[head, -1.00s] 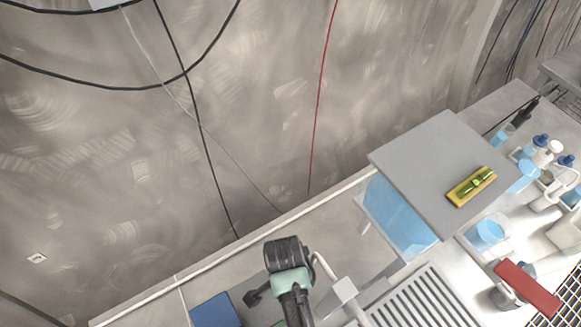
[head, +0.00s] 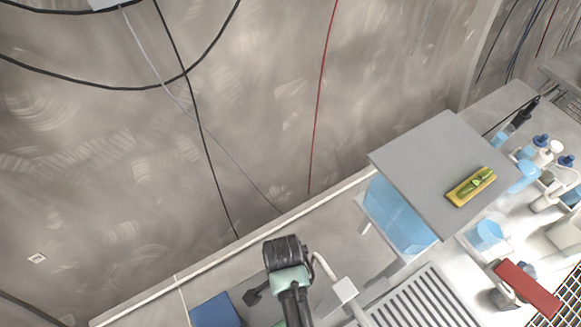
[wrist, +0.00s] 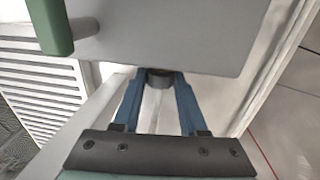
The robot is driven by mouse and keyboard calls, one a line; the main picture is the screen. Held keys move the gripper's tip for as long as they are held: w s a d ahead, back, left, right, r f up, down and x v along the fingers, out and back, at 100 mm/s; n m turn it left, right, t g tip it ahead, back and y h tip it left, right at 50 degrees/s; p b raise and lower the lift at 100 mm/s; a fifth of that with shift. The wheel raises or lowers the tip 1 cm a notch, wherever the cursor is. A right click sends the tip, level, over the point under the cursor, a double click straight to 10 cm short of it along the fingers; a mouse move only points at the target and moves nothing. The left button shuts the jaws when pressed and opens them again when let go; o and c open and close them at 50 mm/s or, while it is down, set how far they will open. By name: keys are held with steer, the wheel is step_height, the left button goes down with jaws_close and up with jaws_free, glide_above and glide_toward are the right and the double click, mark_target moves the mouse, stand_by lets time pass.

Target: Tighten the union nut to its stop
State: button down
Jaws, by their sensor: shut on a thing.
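In the wrist view, my gripper (wrist: 160,82) has its two blue fingers drawn together at the tips around a small dark round piece (wrist: 160,74). This looks like the union nut, but its threads, its stop and any gap behind it cannot be seen. A pale straight bar or pipe shows between the fingers, below the dark piece. In the head view my black and pale green arm is at the bottom centre, and it hides the fingertips and the nut. A thin white bent pipe (head: 325,270) and a pale box (head: 345,290) are just right of it.
A grey flat panel (head: 425,150) carries a yellow-green item (head: 470,187). A slatted grate (head: 425,300), blue-capped bottles (head: 540,142) and a red bar (head: 527,288) lie right. In the wrist view, a grey plate (wrist: 180,35) and green handle (wrist: 50,25) sit close above the fingers.

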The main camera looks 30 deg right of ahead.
steer(key=shift+w+g, duration=0.1)
steer(key=shift+g, duration=0.5)
steer(key=shift+w+f+g+b, duration=0.2)
steer(key=shift+g+b, duration=0.1)
steer(key=shift+g, duration=0.3)
steer(key=shift+w+f+g+b, duration=0.15)
steer(key=shift+g+b, duration=0.1)
steer(key=shift+g, duration=0.35)
steer(key=shift+f+g+b, duration=0.1)
steer(key=shift+g+b, duration=1.3)
steer(key=shift+g, duration=0.4)
steer(key=g+b, duration=0.2)
steer(key=shift+w+f+b, duration=0.2)
steer(key=shift+f+b, duration=0.05)
steer(key=shift+b, duration=0.55)
steer(key=shift+g, duration=0.3)
steer(key=shift+r+g+b, duration=0.15)
steer(key=shift+g+b, duration=0.15)
steer(key=shift+b, duration=0.5)
